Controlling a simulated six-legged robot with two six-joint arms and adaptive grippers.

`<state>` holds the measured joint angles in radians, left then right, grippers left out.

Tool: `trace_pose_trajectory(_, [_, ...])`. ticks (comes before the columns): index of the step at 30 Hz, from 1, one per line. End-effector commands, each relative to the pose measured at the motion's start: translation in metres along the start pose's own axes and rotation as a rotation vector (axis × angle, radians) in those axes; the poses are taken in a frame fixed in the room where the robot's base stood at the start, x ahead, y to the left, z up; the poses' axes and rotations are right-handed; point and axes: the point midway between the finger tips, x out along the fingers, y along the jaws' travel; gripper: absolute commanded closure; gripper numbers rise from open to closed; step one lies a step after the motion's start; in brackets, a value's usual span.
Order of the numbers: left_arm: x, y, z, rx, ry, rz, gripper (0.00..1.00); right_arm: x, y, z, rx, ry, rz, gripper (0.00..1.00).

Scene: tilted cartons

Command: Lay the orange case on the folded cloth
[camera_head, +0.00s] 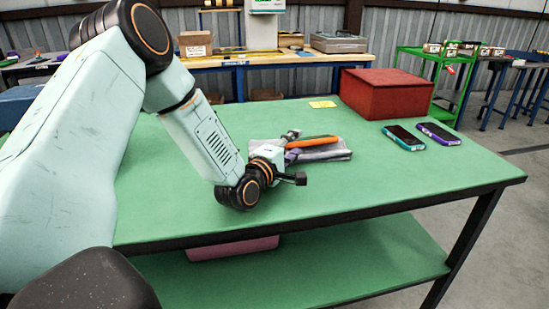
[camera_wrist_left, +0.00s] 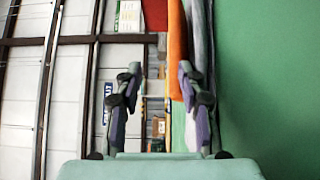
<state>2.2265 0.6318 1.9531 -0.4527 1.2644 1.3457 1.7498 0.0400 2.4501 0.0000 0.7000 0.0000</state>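The orange case (camera_head: 315,141) is a thin orange strip lying on or against the grey-white folded cloth (camera_head: 338,155) in mid-table. My left gripper (camera_head: 291,146) is low over the table at the near-left end of the case. In the left wrist view, the fingers (camera_wrist_left: 158,100) are wide apart, with a clear gap between them. There the orange case (camera_wrist_left: 177,45) runs upward close by the right-hand finger, and the cloth (camera_wrist_left: 198,25) lies beside it. The gripper and arm hide part of the cloth. My right gripper is not in view.
A red box (camera_head: 388,93) stands at the back of the green table (camera_head: 420,182). Two phones, one teal-edged (camera_head: 404,137) and one purple-edged (camera_head: 438,133), lie at the right. A yellow note (camera_head: 322,104) lies behind the cloth. The front right is clear.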

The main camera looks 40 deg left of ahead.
Motion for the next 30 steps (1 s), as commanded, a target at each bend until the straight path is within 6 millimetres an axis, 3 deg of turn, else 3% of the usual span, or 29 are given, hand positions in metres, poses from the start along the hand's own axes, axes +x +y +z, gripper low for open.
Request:
trace_pose_trajectory(3, [-0.029, 0.001, -0.002, -0.012, 0.006, -0.005, 0.61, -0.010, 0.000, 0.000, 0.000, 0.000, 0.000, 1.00])
trace_pose_trajectory(15, [-0.094, 0.000, -0.001, -0.009, 0.004, -0.006, 0.61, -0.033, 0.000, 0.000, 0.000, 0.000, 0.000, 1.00])
trace_pose_trajectory(21, [-0.112, -0.001, -0.001, -0.007, 0.003, -0.005, 0.61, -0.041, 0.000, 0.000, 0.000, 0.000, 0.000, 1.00])
trace_pose_trajectory(30, [-0.117, -0.002, 0.000, -0.004, 0.002, -0.004, 0.61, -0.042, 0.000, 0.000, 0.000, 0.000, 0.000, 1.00])
